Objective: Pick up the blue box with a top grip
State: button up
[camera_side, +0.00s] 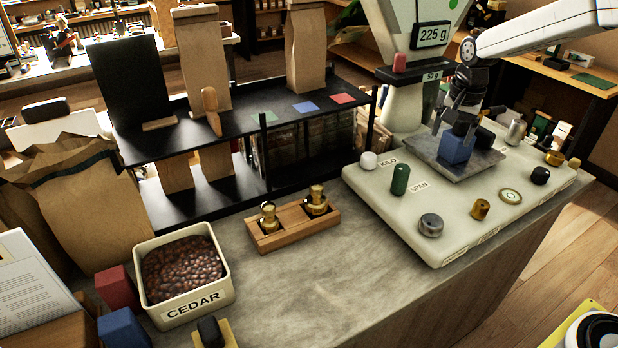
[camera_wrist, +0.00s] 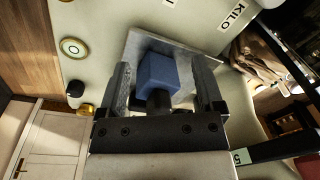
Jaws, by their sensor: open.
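A blue box (camera_side: 455,147) sits on a grey square plate (camera_side: 481,165) set on the pale panel under the dispenser. It also shows in the wrist view (camera_wrist: 160,72), between the two fingers. My gripper (camera_side: 458,122) points down over the box from above. In the wrist view my gripper (camera_wrist: 163,88) is open, with one finger on each side of the box and some space beside it. I cannot tell how far the fingertips reach down its sides. A dark rounded thing (camera_wrist: 159,100) shows just below the box in the wrist view.
The pale panel (camera_side: 435,225) carries several knobs, including a green one (camera_side: 400,180) and a metal one (camera_side: 431,225). The dispenser (camera_side: 405,100) stands close behind my gripper. A second blue block (camera_side: 122,327) lies at the front left by the bean bin (camera_side: 205,296).

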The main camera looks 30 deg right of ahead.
aim_at(463, 123)
jog(key=w+d+r+m, duration=0.1)
jog(key=d+m, duration=0.1)
jog(key=d, duration=0.1)
jog(key=w+d+r+m, duration=0.3)
jog(key=d+m, duration=0.1)
jog(key=d, duration=0.1)
jog(key=shift+w+d+r+g, duration=0.15)
jog(key=shift+d+r+g, duration=0.2)
jog(key=shift+r+g, duration=0.05)
jog(key=shift+w+d+r+m, duration=0.1)
jog(key=shift+d+r+m, duration=0.2)
jog(key=shift+d+m, duration=0.25)
jog(key=shift+a+f, duration=0.2)
jog(key=shift+f, duration=3.75)
grip_shut()
